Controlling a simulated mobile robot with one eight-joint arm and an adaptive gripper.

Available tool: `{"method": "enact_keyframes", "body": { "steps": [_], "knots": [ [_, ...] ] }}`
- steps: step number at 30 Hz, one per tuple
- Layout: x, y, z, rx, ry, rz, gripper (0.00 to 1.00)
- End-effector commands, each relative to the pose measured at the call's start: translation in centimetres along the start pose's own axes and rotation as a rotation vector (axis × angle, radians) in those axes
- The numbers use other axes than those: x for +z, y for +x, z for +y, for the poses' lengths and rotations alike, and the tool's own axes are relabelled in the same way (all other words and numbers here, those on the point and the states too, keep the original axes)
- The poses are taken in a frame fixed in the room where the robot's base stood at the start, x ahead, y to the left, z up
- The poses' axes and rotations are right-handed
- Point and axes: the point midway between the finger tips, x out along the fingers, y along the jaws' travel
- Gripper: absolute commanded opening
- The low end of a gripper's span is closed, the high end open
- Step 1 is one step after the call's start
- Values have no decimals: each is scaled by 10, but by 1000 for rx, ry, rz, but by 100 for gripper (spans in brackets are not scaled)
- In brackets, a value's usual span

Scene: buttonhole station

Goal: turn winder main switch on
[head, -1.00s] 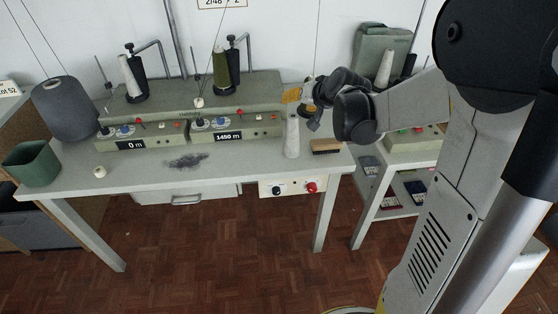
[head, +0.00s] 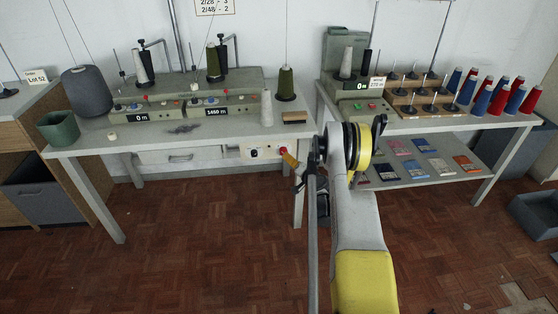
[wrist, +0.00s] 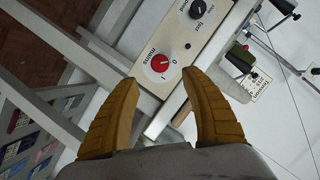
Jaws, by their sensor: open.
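The winder main switch appears to be the red rotary knob (wrist: 161,62) on the pale control panel (wrist: 178,40). In the wrist view the panel has small lettering and marks beside the knob. I cannot tell which mark the knob points to. My gripper (wrist: 160,79) is open, its two orange fingers on either side of and just short of the red knob in the picture, with nothing between them. In the head view my gripper (head: 290,161) is at the panel (head: 264,155) under the table's front edge, partly covering the red knob. Contact is not visible.
A black knob (wrist: 197,9) sits beside the red one. Above the panel, the winder table (head: 90,147) carries the winders, a white cone (head: 267,108), a green cone (head: 286,84) and a brush (head: 294,117). A second table with cones and a shelf stands right.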

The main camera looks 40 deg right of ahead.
Motion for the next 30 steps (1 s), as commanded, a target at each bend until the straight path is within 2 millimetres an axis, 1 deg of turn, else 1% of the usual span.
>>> {"method": "enact_keyframes", "body": {
  "steps": [5, 9, 12, 15, 20, 28, 29, 30],
  "knots": [
    [3, 31, 1, -1, -1, -2, 55],
    [3, 60, 2, -1, -1, -2, 55],
    [3, 78, 1, -1, -2, -3, 55],
    [2, 91, 0, -1, -2, -2, 55],
    [1, 101, -1, 0, -1, -2, 55],
    [0, 102, -2, 0, -1, -2, 55],
    [0, 102, -1, 0, -1, -2, 48],
    [0, 102, -1, 0, -1, -2, 35]
  ]
}}
